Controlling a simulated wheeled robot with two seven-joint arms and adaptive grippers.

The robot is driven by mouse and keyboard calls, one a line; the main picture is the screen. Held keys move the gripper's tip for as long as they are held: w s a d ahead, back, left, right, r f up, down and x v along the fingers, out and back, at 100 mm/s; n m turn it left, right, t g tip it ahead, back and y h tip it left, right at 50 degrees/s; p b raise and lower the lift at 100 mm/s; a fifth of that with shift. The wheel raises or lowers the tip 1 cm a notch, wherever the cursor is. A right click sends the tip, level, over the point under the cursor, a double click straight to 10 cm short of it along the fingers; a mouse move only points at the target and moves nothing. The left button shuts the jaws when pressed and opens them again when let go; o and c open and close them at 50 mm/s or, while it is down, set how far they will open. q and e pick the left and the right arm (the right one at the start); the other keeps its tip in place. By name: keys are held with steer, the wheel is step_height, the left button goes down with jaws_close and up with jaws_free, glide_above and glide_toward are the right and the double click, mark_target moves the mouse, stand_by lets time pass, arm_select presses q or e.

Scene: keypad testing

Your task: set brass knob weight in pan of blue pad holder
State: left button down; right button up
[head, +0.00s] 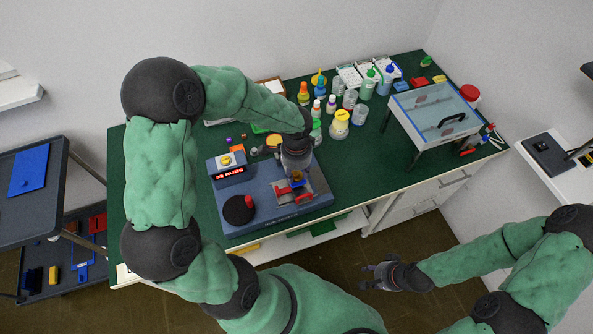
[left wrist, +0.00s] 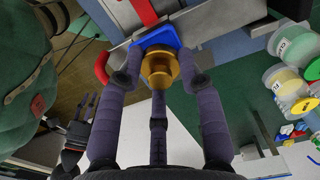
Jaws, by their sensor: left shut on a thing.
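My left gripper (head: 297,178) is over the blue-grey test fixture (head: 280,213) in the head view, pointing down. In the left wrist view its fingers (left wrist: 160,75) are shut on the brass knob weight (left wrist: 158,67). The blue pad holder (left wrist: 157,35) lies right at the weight, partly hidden behind it. I cannot tell whether the weight touches the pan. In the head view the holder (head: 283,190) is largely covered by the gripper. My right gripper (head: 373,275) is open and empty, off the front of the bench.
The fixture has a red-lit display (head: 229,173) and a black disc with a red knob (head: 238,209). Bottles and jars (head: 340,125) stand behind the gripper. A clear-topped box (head: 433,110) stands at right. Green bench surface (head: 365,180) is free to the right.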

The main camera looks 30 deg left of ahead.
arm_select(q)
steer(key=shift+f+b, duration=0.35)
steer(key=shift+f, duration=0.1)
steer(key=c, duration=0.7)
jaws_free()
steer(key=shift+r, duration=0.15)
step_height(320, 180, up, 12)
steer(key=shift+f, duration=0.1)
